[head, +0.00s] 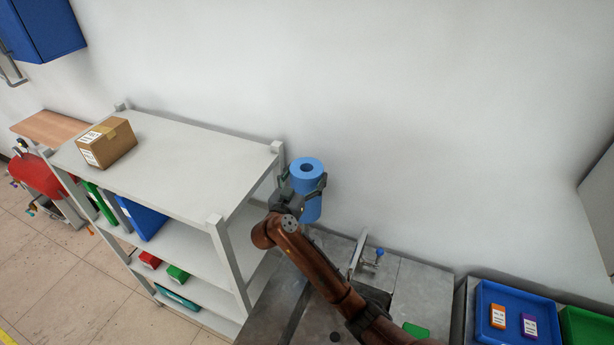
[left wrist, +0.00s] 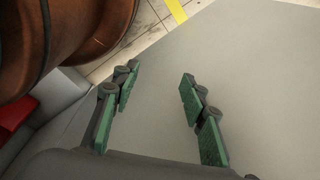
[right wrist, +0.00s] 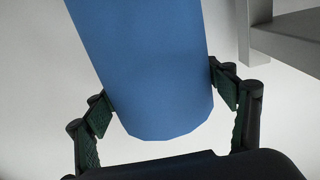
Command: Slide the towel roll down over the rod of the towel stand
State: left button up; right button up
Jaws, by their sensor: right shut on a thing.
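The blue towel roll (head: 311,206) is held upright by my right gripper (head: 308,184) beside the right end of the shelf. Its top with the dark centre hole faces up in the head view. In the right wrist view the towel roll (right wrist: 150,65) sits between the two green-padded fingers of the right gripper (right wrist: 165,100), which press on its sides. I cannot make out the towel stand or its rod for sure in any view. My left gripper (left wrist: 160,85) shows only in the left wrist view, with its fingers apart and nothing between them.
A grey shelf (head: 185,165) with a cardboard box (head: 106,142) on top stands left of the towel roll. A grey workbench (head: 425,290) with a blue-knobbed fixture (head: 379,252) is below right. A blue tray (head: 486,325) is farther right.

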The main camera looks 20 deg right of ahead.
jog(key=shift+f, duration=3.35)
jog(key=shift+w+f, duration=0.1)
jog(key=shift+f, duration=1.75)
pick_arm(q)
jog(key=shift+s+f, duration=0.25)
jog(key=shift+s, duration=0.2)
jog(key=shift+s+f, duration=0.2)
jog(key=shift+s, duration=0.25)
pick_arm(e)
jog(key=shift+f, duration=0.15)
pick_arm(q)
jog(key=shift+s, duration=0.1)
pick_arm(e)
jog(key=o, duration=2.1)
pick_arm(q)
jog(key=shift+a, duration=0.1)
